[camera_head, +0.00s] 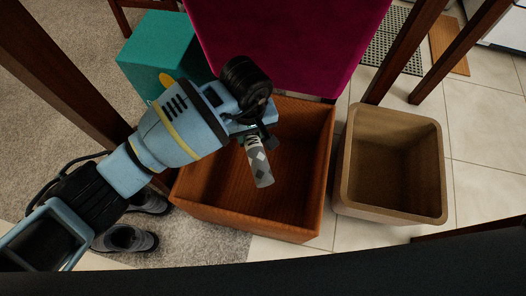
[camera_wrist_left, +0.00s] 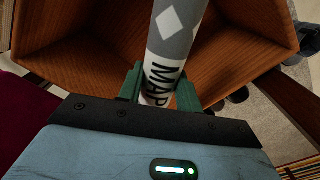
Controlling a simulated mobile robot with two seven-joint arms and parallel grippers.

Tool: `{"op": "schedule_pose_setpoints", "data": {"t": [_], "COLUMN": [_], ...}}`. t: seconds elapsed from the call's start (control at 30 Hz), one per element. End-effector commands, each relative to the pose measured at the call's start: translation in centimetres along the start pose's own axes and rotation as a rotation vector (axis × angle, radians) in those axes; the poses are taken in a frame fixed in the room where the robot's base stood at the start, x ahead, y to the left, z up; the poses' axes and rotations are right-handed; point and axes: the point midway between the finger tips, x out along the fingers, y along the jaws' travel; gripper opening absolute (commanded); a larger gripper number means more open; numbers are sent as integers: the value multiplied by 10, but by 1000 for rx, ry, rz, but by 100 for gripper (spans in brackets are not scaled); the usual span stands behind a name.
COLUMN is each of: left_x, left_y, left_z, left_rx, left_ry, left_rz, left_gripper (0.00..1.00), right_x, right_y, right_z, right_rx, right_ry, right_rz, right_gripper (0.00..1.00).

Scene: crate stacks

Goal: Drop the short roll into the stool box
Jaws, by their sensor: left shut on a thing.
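The short roll (camera_head: 258,163) is a grey and white tube with diamond shapes and the letters MAP. My left gripper (camera_head: 256,136) is shut on its upper end. The roll hangs tilted over the open orange-brown wooden box (camera_head: 320,150), which stands in front of a magenta seat and looks empty where I see inside. In the left wrist view the roll (camera_wrist_left: 170,45) is between the green fingers (camera_wrist_left: 160,88), with the wooden box (camera_wrist_left: 100,50) beyond it. My right gripper is not in view.
A tan open box (camera_head: 437,165) stands to the right of the wooden box. A teal box (camera_head: 150,45) is at the upper left. The magenta seat (camera_head: 280,45) and dark wooden legs (camera_head: 405,45) are behind. Shoes (camera_head: 125,240) lie on the carpet at the lower left.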

Motion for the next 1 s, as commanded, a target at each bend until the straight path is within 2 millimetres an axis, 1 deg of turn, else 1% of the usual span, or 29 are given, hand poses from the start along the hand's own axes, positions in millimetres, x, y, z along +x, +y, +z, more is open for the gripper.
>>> {"op": "schedule_pose_setpoints", "data": {"t": [0.03,0.1,0.37,0.4,0.57,0.6,0.87,1.0], "left_x": [6,9,9,9,9,9,8,-4], "left_y": [0,0,0,0,0,0,0,0], "left_z": [0,0,0,0,0,0,0,-1], "left_rx": [0,0,0,0,0,0,0,0], "left_ry": [-2,-1,1,1,1,1,0,4], "left_rz": [1,1,1,1,0,0,0,1], "left_gripper": [10,10,10,37,58,60,60,60], "right_x": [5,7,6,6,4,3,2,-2], "right_y": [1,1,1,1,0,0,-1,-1], "right_z": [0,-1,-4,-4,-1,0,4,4], "right_rx": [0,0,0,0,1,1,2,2], "right_ry": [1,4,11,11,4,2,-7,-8], "right_rz": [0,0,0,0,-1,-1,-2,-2], "right_gripper": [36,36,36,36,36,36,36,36]}}
